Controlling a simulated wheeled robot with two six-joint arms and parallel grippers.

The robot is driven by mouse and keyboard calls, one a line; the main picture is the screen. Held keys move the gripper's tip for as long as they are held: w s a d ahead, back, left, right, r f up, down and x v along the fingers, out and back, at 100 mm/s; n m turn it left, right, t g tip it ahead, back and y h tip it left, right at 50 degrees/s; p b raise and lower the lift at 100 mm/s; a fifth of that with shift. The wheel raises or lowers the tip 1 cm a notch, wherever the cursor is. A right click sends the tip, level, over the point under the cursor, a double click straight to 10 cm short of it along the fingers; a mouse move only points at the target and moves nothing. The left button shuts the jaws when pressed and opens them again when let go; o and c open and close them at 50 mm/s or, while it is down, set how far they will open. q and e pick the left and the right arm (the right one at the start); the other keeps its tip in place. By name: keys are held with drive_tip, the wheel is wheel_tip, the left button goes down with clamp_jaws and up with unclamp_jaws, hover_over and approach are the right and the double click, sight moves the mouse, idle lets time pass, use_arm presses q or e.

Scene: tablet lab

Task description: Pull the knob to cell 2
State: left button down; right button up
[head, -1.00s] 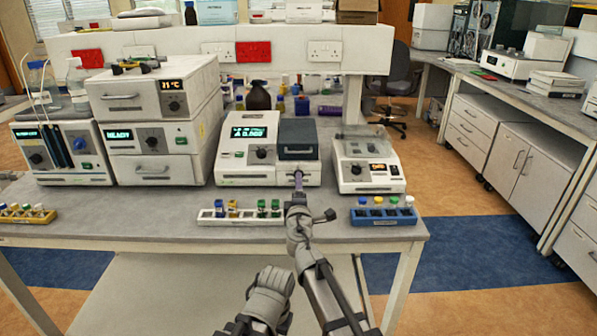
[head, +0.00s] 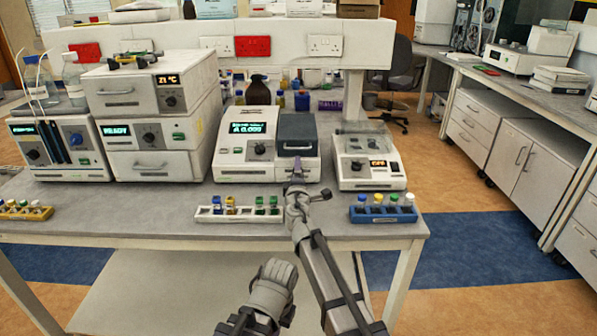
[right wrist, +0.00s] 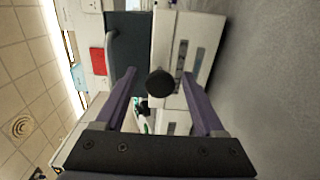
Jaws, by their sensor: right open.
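The black round knob (right wrist: 160,83) shows in the right wrist view, on the light front of the instrument and between my two fingers, with a gap on each side. My right gripper (right wrist: 159,72) is open, its purple fingers on either side of the knob. In the head view the right gripper (head: 297,170) is at the front of the white instrument (head: 231,158) with a lit display and dark lid (head: 297,128), and it hides the knob. I cannot read a cell number. Part of my left arm is at the bottom; its gripper is not visible.
A white rack (head: 215,216) of vials lies left of my right forearm, and a blue rack (head: 384,215) of vials lies to its right. A smaller instrument (head: 370,175) stands to the right. Bare bench (head: 130,215) lies in front of the left instruments.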

drive_tip(key=shift+c, duration=0.3)
clamp_jaws()
idle(1.0)
